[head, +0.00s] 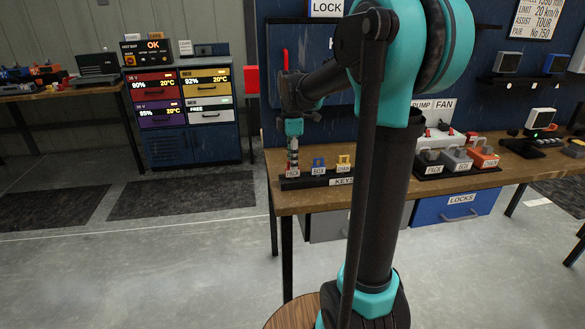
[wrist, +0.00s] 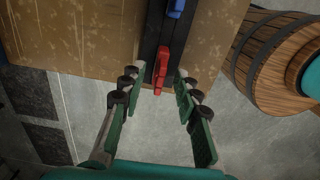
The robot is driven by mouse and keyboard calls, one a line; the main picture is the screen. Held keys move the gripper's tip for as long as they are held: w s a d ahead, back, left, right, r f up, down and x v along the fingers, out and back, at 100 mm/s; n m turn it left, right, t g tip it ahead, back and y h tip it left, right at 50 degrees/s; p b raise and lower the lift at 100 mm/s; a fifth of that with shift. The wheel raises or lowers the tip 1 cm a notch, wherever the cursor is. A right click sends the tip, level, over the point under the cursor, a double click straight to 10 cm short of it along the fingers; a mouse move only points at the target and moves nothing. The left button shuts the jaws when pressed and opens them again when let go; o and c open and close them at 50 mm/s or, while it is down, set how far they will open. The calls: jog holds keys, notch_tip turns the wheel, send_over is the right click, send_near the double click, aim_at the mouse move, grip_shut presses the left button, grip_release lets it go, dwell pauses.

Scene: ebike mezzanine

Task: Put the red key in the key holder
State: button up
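The red key (wrist: 161,68) shows in the wrist view at the front end of a black rack (wrist: 152,35). My gripper (wrist: 158,84) is open, one finger on each side of the red key and apart from it. In the head view my gripper (head: 292,152) points down over the PACK end of the black rack labelled KEYS (head: 318,183), and it largely hides the red key. A blue key (head: 318,162), also in the wrist view (wrist: 176,8), and a yellow key (head: 343,162) stand further along that rack. I cannot tell whether this rack is the key holder.
The rack sits near the left end of a wooden workbench (head: 400,198). Labelled padlocks (head: 457,160) stand on a black base to the right. A blue LOCKS drawer (head: 455,208) hangs beneath. A barrel (wrist: 275,55) shows in the wrist view. Floor at left is clear.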

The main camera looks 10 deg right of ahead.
notch_tip(320, 180, up, 9)
jog(key=shift+f, duration=0.1)
dwell(0.4)
